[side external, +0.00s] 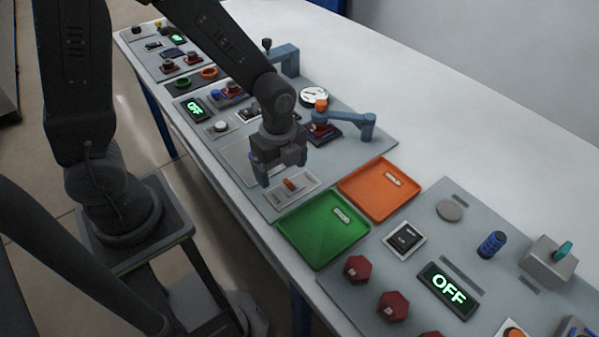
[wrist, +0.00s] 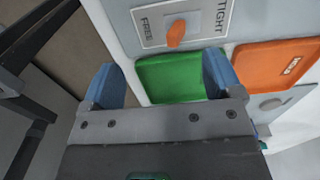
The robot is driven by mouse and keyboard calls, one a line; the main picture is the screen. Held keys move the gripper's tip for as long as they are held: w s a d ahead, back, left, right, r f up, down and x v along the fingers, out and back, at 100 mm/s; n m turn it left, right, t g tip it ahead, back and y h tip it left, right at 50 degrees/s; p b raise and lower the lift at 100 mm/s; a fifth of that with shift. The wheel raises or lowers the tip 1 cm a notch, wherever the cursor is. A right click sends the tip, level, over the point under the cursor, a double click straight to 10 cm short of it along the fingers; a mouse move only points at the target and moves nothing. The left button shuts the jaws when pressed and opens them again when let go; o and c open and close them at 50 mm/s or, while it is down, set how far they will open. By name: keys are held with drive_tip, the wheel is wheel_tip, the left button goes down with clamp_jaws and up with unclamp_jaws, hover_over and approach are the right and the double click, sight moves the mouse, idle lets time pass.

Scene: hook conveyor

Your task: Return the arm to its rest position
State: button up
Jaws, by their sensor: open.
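My gripper (side external: 284,174) is open and empty, pointing down above the long panel table, just over a plate with an orange switch (side external: 291,184). In the wrist view my gripper's two blue fingertips (wrist: 164,82) stand wide apart with nothing between them. The orange switch (wrist: 176,33) shows there on a white plate marked FREE and TIGHT. The fingers appear apart from the switch.
A green tray (side external: 322,258) and an orange tray (side external: 352,196) lie right of my gripper. A blue clamp arm (side external: 352,121) and a taller blue bracket (side external: 287,55) stand behind it. Red hexagonal knobs (side external: 357,268) and an OFF display (side external: 449,290) are at front right. The white table's back strip is clear.

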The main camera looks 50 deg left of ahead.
drive_tip(key=shift+r, duration=0.35)
drive_tip(key=s+a+r+n+t, duration=0.1)
drive_tip(key=s+r+n, duration=0.3)
drive_tip(key=r+n, duration=0.5)
drive_tip(key=s+a+r+n+t, duration=0.2)
drive_tip(key=s+r+n+t, duration=0.2)
drive_tip(key=r+n, duration=0.5)
drive_tip(key=shift+s+r+t, duration=0.3)
drive_tip(key=shift+s+r, duration=0.15)
drive_tip(key=shift+s, duration=0.15)
